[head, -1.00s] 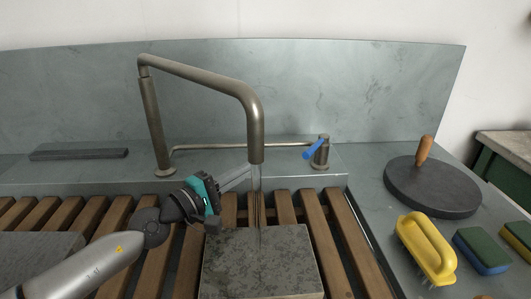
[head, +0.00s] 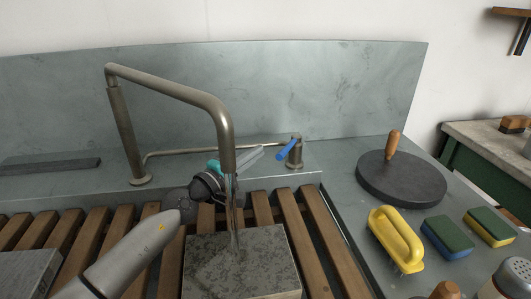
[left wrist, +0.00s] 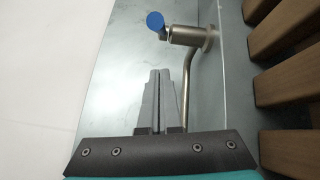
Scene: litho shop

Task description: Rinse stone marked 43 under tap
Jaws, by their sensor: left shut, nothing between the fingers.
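A grey stone (head: 240,262) with dark mottled wet patches lies on the wooden slats, under the metal tap spout (head: 227,145). A thin stream of water (head: 234,212) runs from the spout onto the stone. No number is readable on it. The tap's valve has a blue lever (head: 287,149), which also shows at the top of the left wrist view (left wrist: 155,20). My left gripper (head: 260,152) is shut and empty, partly behind the spout. Its fingertips (left wrist: 157,72) point toward the valve, a little short of the blue lever. My right gripper is out of view.
Another grey stone (head: 28,272) lies on the slats at the left. A dark round disc with a wooden knob (head: 400,182), a yellow-handled brush (head: 396,238) and two sponges (head: 447,237) occupy the right counter. A back panel (head: 290,95) stands behind the tap.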

